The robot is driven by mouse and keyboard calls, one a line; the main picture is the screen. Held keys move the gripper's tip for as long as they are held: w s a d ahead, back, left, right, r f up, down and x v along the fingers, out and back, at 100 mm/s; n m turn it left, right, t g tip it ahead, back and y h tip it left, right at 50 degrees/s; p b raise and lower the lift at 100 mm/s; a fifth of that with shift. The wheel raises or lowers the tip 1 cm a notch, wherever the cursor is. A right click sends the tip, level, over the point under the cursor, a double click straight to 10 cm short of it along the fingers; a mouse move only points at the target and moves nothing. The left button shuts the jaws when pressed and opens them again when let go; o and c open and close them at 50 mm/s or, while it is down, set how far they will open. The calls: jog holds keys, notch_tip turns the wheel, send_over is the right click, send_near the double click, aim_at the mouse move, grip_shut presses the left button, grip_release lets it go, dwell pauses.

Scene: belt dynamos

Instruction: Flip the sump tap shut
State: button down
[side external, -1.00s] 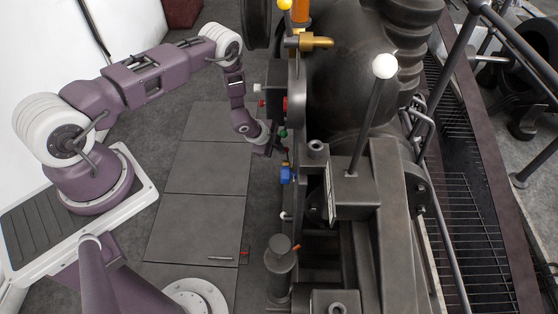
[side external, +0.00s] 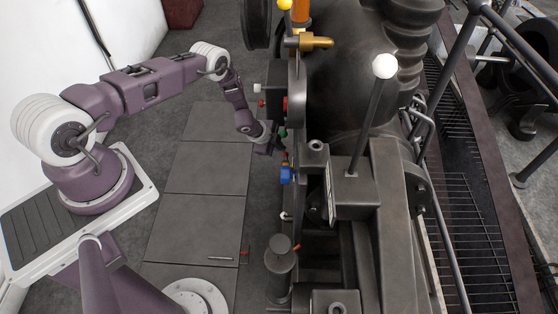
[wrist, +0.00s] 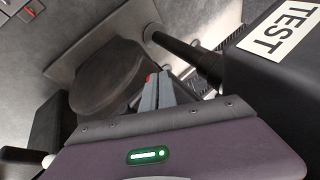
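My gripper (side external: 267,147) hangs beside the left face of the dark machine, just below a green fitting (side external: 282,132). In the wrist view, two pale grey fingers (wrist: 158,92) show close together beyond my purple hand, with no clear gap. A small red part (wrist: 150,78) shows at their tips; I cannot tell whether they touch it. In the side view, a small red and yellow part (side external: 285,158) sits just above a blue fitting (side external: 287,175), below and right of my gripper. I cannot tell which fitting is the sump tap.
A block with a TEST label (wrist: 275,35) stands close on the right in the wrist view. A dark round disc (wrist: 110,78) is at left of the fingers. A white-knobbed lever (side external: 383,66) rises from the machine.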

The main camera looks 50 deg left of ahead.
jog(key=shift+f, duration=0.1)
dwell(0.5)
jog(key=s+a+r, duration=0.1)
jog(key=a+r, duration=0.1)
jog(key=r, duration=0.4)
jog(key=s+a+r, duration=0.2)
jog(key=a+r, duration=0.1)
jog(key=r, duration=0.3)
jog(key=shift+s, duration=0.25)
jog(key=shift+r, duration=0.1)
